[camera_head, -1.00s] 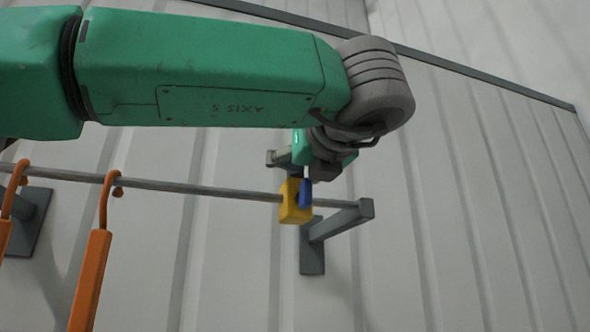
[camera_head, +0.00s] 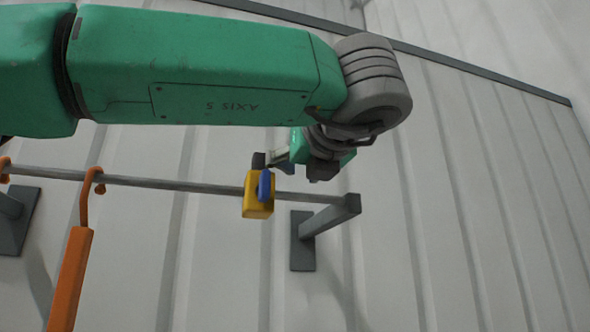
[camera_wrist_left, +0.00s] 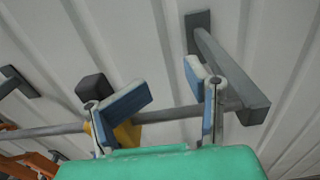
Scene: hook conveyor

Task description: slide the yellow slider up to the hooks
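The yellow slider (camera_head: 257,208) sits on the grey rail (camera_head: 170,185), near its right end. Contact is likely but not certain. An orange hook (camera_head: 70,275) hangs on the rail left of the slider; another shows at the left edge. My right gripper is out of view.
A grey bracket (camera_head: 303,240) carries the rail's right end; another bracket (camera_head: 14,222) is at the left. A ribbed pale wall (camera_head: 450,200) stands behind. The rail between slider and nearest hook is clear. A dark block (camera_wrist_left: 92,88) stands above the slider.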

